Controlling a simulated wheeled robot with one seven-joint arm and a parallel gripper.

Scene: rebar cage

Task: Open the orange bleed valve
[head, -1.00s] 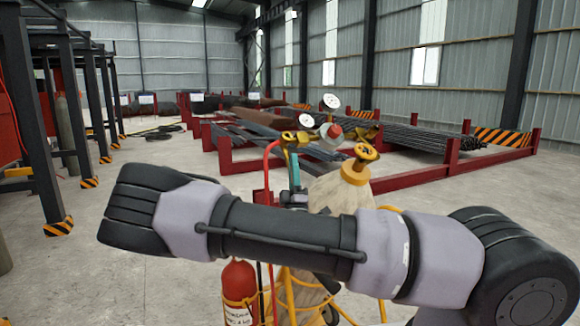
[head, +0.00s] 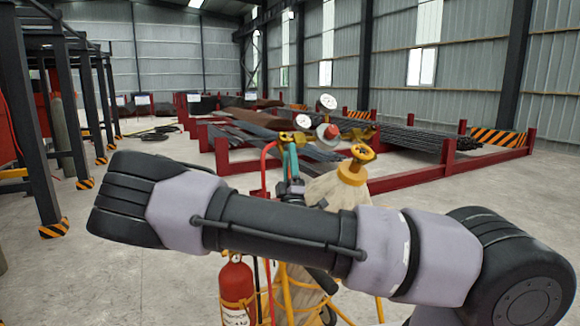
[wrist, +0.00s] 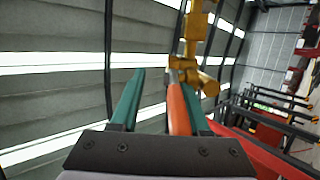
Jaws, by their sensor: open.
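An orange bar (wrist: 179,108), which looks like the bleed valve's handle, is attached at its far end to a yellow brass fitting (wrist: 197,40) in the wrist view. My gripper (wrist: 158,88) is open, with the bar between its teal fingers. The bar lies close to the right finger and partly covers it; I cannot tell whether they touch. In the head view my gripper (head: 290,160) is small, below the brass fittings (head: 291,137). The orange bar is not distinguishable there.
A fire extinguisher (head: 236,290) stands below my arm. Red steel racks (head: 440,170) stand behind.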

